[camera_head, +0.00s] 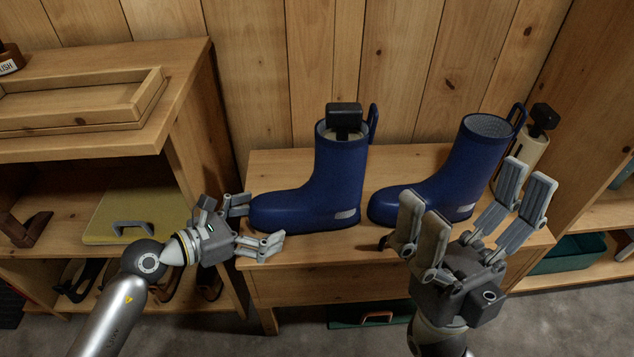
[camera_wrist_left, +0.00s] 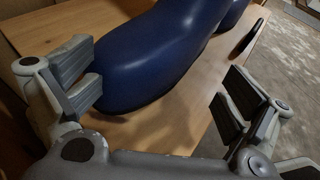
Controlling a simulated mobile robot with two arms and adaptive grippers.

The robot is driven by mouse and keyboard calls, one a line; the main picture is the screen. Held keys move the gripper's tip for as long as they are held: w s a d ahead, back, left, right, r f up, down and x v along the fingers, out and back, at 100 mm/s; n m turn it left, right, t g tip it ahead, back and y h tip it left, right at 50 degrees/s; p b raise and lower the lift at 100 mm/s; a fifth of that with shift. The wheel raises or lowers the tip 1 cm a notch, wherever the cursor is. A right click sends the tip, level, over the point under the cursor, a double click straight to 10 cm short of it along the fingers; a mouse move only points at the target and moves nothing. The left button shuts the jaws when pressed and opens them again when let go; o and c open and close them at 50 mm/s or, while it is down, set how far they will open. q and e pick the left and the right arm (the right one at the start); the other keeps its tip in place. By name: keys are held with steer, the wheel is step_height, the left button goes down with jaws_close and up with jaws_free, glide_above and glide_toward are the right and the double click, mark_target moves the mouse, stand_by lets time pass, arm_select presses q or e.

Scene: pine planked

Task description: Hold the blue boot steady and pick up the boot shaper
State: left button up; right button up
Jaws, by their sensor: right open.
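Two blue boots stand upright on a wooden bench, toes to the left. My left gripper (camera_head: 252,222) is open at the left boot's toe, a finger on either side; the toe (camera_wrist_left: 150,65) shows between the fingers in the left wrist view. My right gripper (camera_head: 468,205) is open and empty before the right boot.
A shelf unit (camera_head: 175,110) stands left, with a wooden tray (camera_head: 90,98) on top and a yellowish case (camera_head: 135,213) below. The bench (camera_head: 270,165) backs onto a plank wall. Another shelf with a green box (camera_head: 565,255) is at right.

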mark_target(294, 217)
arm_select(q)
steer(key=shift+g, duration=0.3)
steer(key=x, duration=0.5)
steer(key=s+f+x, duration=0.1)
steer(key=x, duration=0.2)
steer(key=shift+d+b, duration=0.15)
steer(key=shift+b, duration=0.15)
steer(key=shift+w, duration=0.1)
steer(key=c, duration=0.7)
steer(key=shift+o, duration=0.2)
